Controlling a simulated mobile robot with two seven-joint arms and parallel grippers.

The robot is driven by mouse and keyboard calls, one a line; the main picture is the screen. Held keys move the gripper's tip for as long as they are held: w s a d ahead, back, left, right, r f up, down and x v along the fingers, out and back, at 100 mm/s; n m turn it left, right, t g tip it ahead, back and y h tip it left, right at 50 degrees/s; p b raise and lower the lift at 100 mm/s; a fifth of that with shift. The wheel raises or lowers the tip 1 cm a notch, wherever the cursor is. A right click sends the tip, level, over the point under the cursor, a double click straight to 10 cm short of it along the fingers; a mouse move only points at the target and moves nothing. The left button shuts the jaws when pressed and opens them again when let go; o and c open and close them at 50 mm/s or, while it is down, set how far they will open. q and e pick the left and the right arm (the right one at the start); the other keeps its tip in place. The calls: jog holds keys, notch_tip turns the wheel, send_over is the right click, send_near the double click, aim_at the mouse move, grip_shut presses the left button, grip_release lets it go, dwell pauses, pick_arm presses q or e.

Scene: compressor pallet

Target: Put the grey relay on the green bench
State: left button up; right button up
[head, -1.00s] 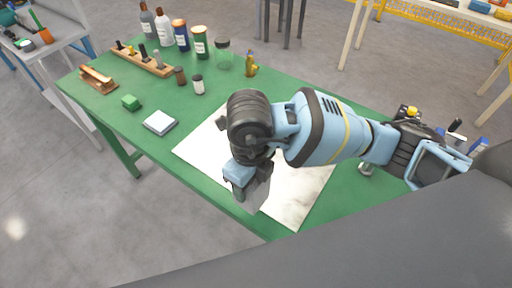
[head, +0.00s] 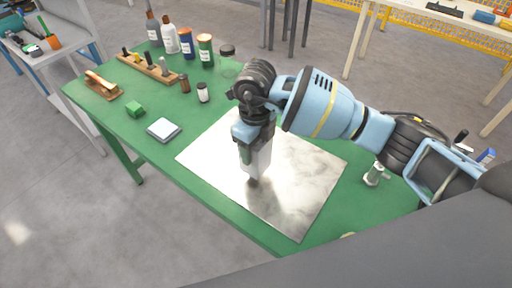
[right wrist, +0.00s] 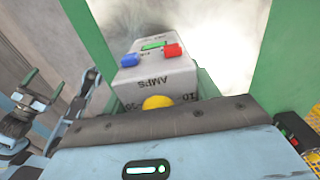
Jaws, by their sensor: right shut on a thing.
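My right gripper (head: 252,180) points down over the pale mat on the green bench (head: 215,110). It is shut on the grey relay (head: 261,160), a light grey block. In the right wrist view the relay (right wrist: 160,78) shows "AMPS" lettering, a blue and a red terminal, a green strip and a yellow knob. I cannot tell whether its underside touches the mat. My left gripper is outside the head view; at the left of the right wrist view a blue and black arm ends in two spread fingers, my left gripper (right wrist: 44,82), empty.
The pale marbled mat (head: 300,185) covers the bench's middle. A white-topped square block (head: 164,130), a green block (head: 136,109), small jars, several bottles and a wooden rack (head: 150,66) stand to the left. A metal fitting (head: 375,174) stands right of the mat.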

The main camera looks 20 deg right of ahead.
jog(key=shift+w+d, duration=0.3)
jog(key=shift+w, duration=0.6)
jog(key=shift+w+d+f, duration=0.1)
jog(key=shift+w+f, duration=0.15)
jog(key=shift+f, duration=1.55)
jog(key=shift+f, duration=0.1)
jog(key=o, duration=1.3)
jog(key=shift+f, duration=0.1)
notch_tip(320, 180, up, 12)
jog(key=shift+r, duration=0.2)
